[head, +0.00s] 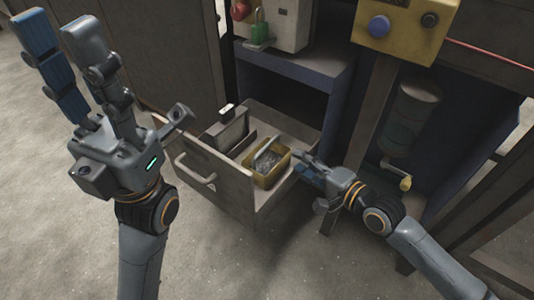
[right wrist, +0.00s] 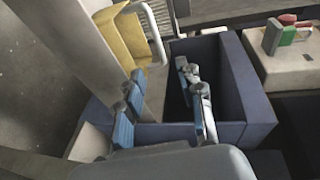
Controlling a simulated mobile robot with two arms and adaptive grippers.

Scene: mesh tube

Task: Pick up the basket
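The basket (head: 263,181) is a small yellow box with grey contents and a grey handle piece above it. It sits inside the open drawer (head: 262,212). My right gripper (head: 304,164) is just right of the basket, by the drawer's right wall, and appears apart from it. In the right wrist view its two blue-padded fingers (right wrist: 163,98) are spread with nothing between them. A yellow body with a pale curved bar (right wrist: 121,38), which seems to be the basket, shows there at the upper left. My left gripper (head: 60,30) is raised at the upper left, open and empty, away from the drawer.
A grey box (head: 228,130) stands left of the basket in the drawer. The drawer's curved handle (head: 194,170) sticks out in front. A blue cabinet (head: 300,65) is behind. A yellow button box (head: 405,28) and a grey cylinder (head: 408,115) are at the right. The floor in front is clear.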

